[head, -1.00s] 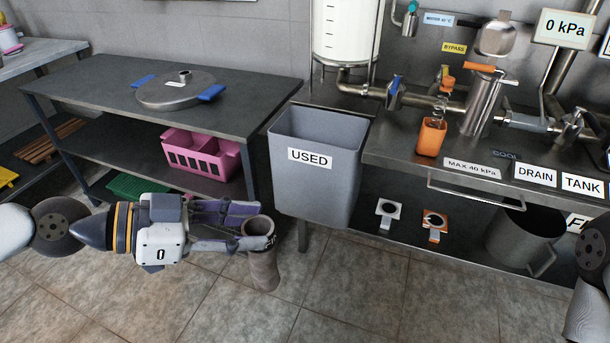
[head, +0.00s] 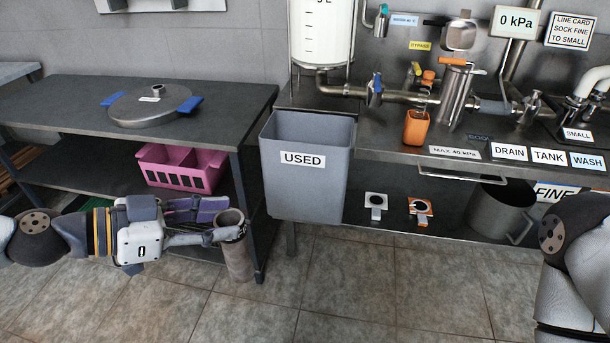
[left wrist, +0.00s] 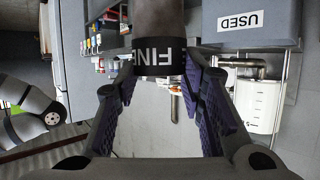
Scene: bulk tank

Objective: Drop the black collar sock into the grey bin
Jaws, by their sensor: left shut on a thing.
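The sock, a long grey-brown tube (head: 238,262) with a black collar at its top, hangs upright from my left gripper (head: 226,229). The gripper is shut on its collar end. In the left wrist view the black collar (left wrist: 158,62) sits between the fingertips (left wrist: 158,75) and shows white letters reading FINE. The grey bin (head: 305,200), labelled USED, hangs at the left end of the steel bench, to the right of the sock. The sock's top is below the bin's rim, outside the bin. The bin also shows in the left wrist view (left wrist: 250,32). My right gripper is out of view.
A dark table (head: 60,105) with a round steel lid (head: 150,106) stands behind my left arm, with a pink basket (head: 180,168) on its shelf. Pipework, an orange cup (head: 416,128) and signs crowd the steel bench. A steel pot (head: 500,208) sits below. The tiled floor in front is clear.

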